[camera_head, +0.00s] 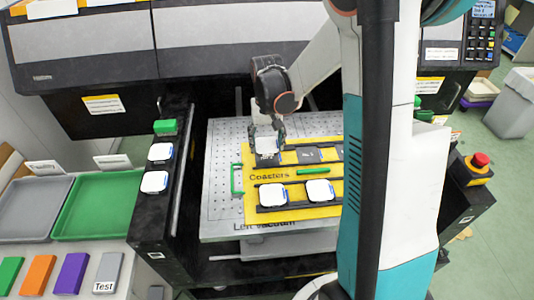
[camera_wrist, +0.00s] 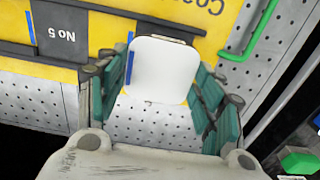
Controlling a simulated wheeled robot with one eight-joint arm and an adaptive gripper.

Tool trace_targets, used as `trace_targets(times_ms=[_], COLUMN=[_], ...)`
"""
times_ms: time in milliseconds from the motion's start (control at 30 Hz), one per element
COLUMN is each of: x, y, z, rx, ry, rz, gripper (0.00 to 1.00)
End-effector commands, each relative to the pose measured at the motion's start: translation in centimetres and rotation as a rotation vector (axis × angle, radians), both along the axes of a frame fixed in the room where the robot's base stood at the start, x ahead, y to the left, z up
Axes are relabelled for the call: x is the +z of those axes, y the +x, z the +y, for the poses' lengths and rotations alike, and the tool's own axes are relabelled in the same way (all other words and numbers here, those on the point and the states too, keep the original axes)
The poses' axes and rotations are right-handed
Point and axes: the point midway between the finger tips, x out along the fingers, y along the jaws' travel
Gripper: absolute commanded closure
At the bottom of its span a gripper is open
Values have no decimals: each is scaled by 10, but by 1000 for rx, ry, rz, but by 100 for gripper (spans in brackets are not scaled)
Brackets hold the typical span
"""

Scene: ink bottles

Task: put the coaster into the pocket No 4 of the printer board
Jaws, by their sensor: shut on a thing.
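The white coaster (camera_wrist: 158,68) is between the fingers of my gripper (camera_wrist: 165,100), which is shut on it. The head view shows my gripper (camera_head: 267,137) and this coaster (camera_head: 267,147) at the upper left of the yellow printer board (camera_head: 250,212). The coaster is over the place beside the pocket marked No 5 (camera_wrist: 62,35); a blue strip shows along its left edge in the wrist view. The coaster hides the pocket number beneath. I cannot tell whether it rests in the pocket or is just above it.
Two white coasters (camera_head: 272,195) (camera_head: 319,190) lie in the board's front row. Two more (camera_head: 160,152) (camera_head: 154,182) lie on the black ledge at left. A green handle (camera_head: 237,179) stands at the board's left edge. The perforated plate (camera_head: 222,150) is bare at left.

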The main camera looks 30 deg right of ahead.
Motion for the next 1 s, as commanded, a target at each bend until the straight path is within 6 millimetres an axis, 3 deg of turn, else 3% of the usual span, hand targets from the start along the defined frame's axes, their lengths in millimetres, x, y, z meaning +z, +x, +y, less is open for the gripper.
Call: trace_targets(times_ms=[400,767,800,900,1000], x=[-44,-47,-48,-47,-47], y=[0,0,0,0,0], z=[0,0,0,0,0], rx=[0,0,0,0,0], ry=[0,0,0,0,0], rz=[0,0,0,0,0], gripper=[67,67,36,19,19])
